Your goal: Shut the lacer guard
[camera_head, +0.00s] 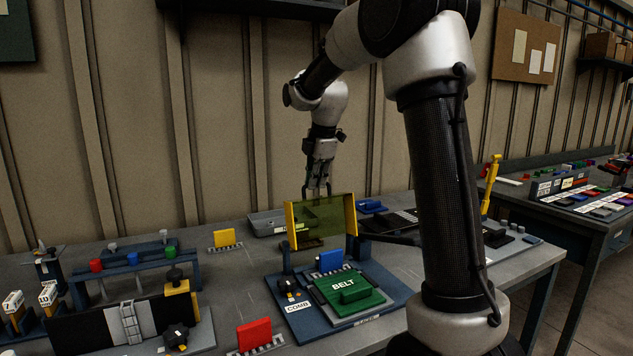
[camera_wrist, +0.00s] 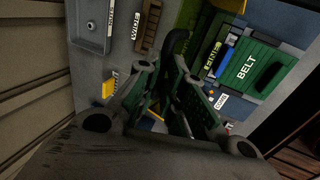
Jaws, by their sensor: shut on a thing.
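The lacer guard (camera_head: 322,222) is a see-through yellow-green panel with yellow ends, standing raised behind the dark blue lacer base (camera_head: 375,322). A green block marked BELT (camera_head: 345,286) lies on the base; it also shows in the wrist view (camera_wrist: 247,66). A blue piece (camera_head: 330,262) sits behind it, under the guard. My gripper (camera_head: 318,192) points down at the guard's top edge. In the wrist view my gripper (camera_wrist: 168,64) has its fingers close around a dark rounded bar, apparently the guard's handle. The exact contact is partly hidden by the fingers.
A grey tray (camera_head: 266,223) and a blue item (camera_head: 371,206) lie behind the guard. A red comb piece (camera_head: 254,335) and a yellow one (camera_head: 225,239) stand to the left. A fixture with coloured blocks (camera_head: 135,258) stands farther left. The space above the BELT block looks clear.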

